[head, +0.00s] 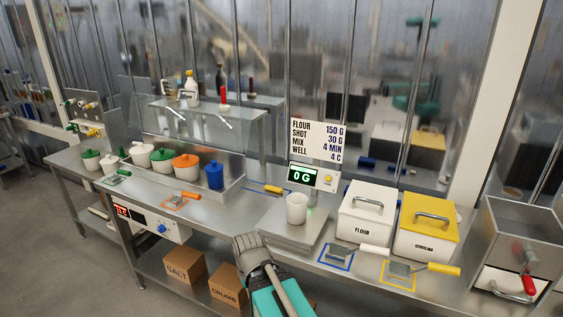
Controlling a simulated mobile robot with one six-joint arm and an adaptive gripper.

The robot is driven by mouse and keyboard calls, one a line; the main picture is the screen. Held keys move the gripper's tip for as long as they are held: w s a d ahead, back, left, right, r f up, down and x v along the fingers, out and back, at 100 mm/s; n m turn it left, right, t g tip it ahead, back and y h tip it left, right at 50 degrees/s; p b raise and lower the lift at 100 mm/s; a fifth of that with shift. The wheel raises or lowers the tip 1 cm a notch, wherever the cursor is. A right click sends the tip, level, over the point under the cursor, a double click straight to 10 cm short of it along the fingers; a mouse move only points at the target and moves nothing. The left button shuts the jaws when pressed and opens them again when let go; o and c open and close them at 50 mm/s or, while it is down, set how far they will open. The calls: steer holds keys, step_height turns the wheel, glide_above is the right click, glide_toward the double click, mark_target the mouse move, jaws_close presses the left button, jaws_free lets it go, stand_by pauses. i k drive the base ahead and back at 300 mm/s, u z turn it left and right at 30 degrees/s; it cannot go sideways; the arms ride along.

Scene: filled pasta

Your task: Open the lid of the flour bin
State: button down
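The flour bin (360,231) is a white box labelled FLOUR, standing on the steel counter right of the middle in the head view. Its white lid (352,207) is shut on top and carries a metal bar handle (368,203). A part of my arm, teal with a dark grey ribbed end, rises from the bottom edge, left of the bin and apart from it. No gripper fingers can be made out, and nothing touches the lid.
A yellow-lidded semolina bin (422,243) stands close on the right. A scale (291,234) with a white cup (297,208) is on the left. A white-handled scoop (375,250) and a yellow-handled scoop (442,268) lie in front. A sign (319,141) stands behind the scale.

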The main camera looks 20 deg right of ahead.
mark_target(377, 203)
steer(key=z, duration=1.25)
